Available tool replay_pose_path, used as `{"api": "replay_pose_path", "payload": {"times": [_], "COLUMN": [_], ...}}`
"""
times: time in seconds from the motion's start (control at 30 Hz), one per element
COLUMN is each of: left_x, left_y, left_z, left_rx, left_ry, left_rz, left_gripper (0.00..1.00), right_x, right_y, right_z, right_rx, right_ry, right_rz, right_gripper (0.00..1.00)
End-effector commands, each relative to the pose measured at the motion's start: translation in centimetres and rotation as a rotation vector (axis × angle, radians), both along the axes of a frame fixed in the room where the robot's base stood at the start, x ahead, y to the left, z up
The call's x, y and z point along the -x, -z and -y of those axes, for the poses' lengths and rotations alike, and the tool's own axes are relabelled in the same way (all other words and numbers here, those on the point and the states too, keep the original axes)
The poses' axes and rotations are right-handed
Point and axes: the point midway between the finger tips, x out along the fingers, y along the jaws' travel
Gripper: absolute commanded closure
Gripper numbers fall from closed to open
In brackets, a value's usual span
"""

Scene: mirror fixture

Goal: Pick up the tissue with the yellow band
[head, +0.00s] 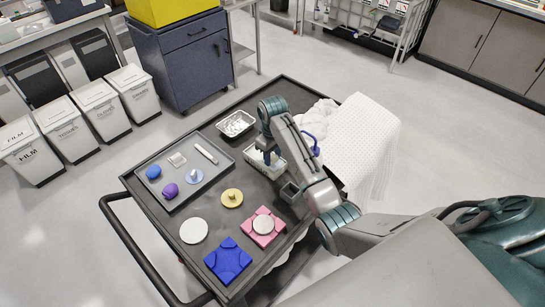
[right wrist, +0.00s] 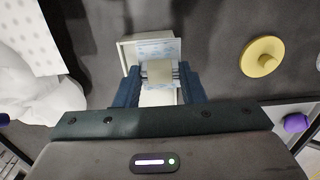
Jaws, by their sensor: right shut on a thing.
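My right gripper (right wrist: 159,84) points down over a small white open box (right wrist: 123,58) on the dark cart top. Its two blue fingers are shut on a small folded piece with a pale yellowish band, which I take to be the tissue with the yellow band (right wrist: 160,72). White and light-blue patterned material (right wrist: 158,48) shows in the box behind it. In the head view the right gripper (head: 269,158) is at the white box (head: 279,171), and the tissue is too small and covered to make out. My left gripper is not in view.
The cart (head: 150,219) carries a grey tray (head: 182,205) of small items, a foil tray (head: 236,123), a yellow knobbed disc (head: 232,198), a white disc (head: 194,231), a pink block (head: 254,238) and a blue block (head: 228,260). White dotted sheeting (head: 365,135) lies at the right.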

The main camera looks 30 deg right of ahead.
Motion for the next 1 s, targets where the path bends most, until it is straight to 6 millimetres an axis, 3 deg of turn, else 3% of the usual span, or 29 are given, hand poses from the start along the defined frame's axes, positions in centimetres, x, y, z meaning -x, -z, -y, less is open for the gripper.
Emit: {"api": "replay_pose_path", "payload": {"times": [0.23, 0.5, 0.7, 1.0], "left_x": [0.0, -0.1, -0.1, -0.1], "left_y": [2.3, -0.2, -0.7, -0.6], "left_z": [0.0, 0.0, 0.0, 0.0], "left_rx": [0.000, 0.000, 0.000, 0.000], "left_ry": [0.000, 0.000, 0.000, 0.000], "left_rz": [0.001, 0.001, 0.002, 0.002], "left_gripper": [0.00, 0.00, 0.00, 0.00], "right_x": [5.2, 10.5, 12.0, 12.2], "right_y": [-0.2, -1.6, -1.5, -1.4], "right_z": [-2.6, -5.1, -5.8, -5.9], "right_rx": [-0.002, 0.000, 0.000, 0.001], "right_ry": [-0.002, -0.001, 0.000, 0.000], "right_rz": [0.005, 0.001, 0.002, 0.003], "right_gripper": [0.84, 0.84, 0.84, 0.84]}}
